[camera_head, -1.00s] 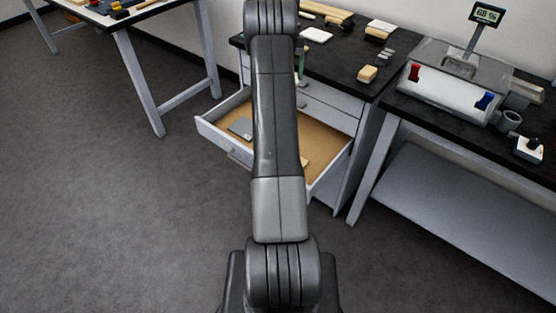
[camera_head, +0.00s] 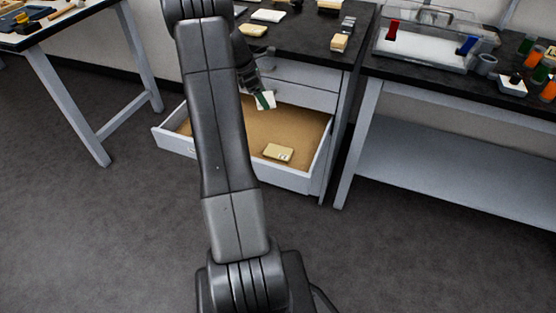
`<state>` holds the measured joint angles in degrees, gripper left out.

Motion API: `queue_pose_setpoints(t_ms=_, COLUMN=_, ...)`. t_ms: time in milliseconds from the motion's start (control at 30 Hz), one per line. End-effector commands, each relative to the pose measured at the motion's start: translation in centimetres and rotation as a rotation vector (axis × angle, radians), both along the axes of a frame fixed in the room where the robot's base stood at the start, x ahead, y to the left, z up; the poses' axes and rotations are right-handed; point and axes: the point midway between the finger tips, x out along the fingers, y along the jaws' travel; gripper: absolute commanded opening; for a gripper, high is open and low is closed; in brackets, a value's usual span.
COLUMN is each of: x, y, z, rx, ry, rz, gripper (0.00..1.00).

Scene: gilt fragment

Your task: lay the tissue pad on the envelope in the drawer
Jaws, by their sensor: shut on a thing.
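My gripper (camera_head: 261,97) hangs over the back part of the open drawer (camera_head: 240,169), partly hidden behind my arm. It is shut on a small white piece with a green part by it, which looks like the tissue pad (camera_head: 265,102). The pad is tilted and appears above the drawer floor. A small cream-tan flat packet, likely the envelope (camera_head: 278,152), lies on the brown drawer floor near the front right. The pad is apart from it. My arm covers the left-middle of the drawer.
The drawer belongs to a grey cabinet under a black bench top (camera_head: 300,40) that holds several pale blocks and pieces. A second bench (camera_head: 440,85) stands at right with a clear-lidded case (camera_head: 425,40). Another table (camera_head: 60,25) is at upper left. Grey floor in front is clear.

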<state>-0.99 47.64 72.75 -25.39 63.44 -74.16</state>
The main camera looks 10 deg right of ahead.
Motion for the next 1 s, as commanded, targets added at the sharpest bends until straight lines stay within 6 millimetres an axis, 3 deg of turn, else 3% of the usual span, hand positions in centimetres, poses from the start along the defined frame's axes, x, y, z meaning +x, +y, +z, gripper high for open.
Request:
queue_pose_setpoints(t_ms=33, x=-1.1, y=-0.8, z=-1.8, rx=0.001, ry=0.001, rz=0.110, gripper=0.55)
queue_pose_setpoints(t_ms=100, x=-2.2, y=-1.6, z=-3.0, rx=0.001, ry=0.001, rz=0.270, gripper=0.55)
queue_pose_setpoints(t_ms=400, x=-6.0, y=-3.2, z=-6.6, rx=0.001, ry=-0.001, rz=0.812, gripper=0.55)
queue_pose_setpoints(t_ms=767, x=-7.5, y=-3.4, z=-8.0, rx=0.002, ry=0.001, rz=1.020, gripper=0.55)
queue_pose_setpoints(t_ms=1000, x=-7.6, y=-3.4, z=-12.0, rx=0.004, ry=0.005, rz=1.024, gripper=0.55)
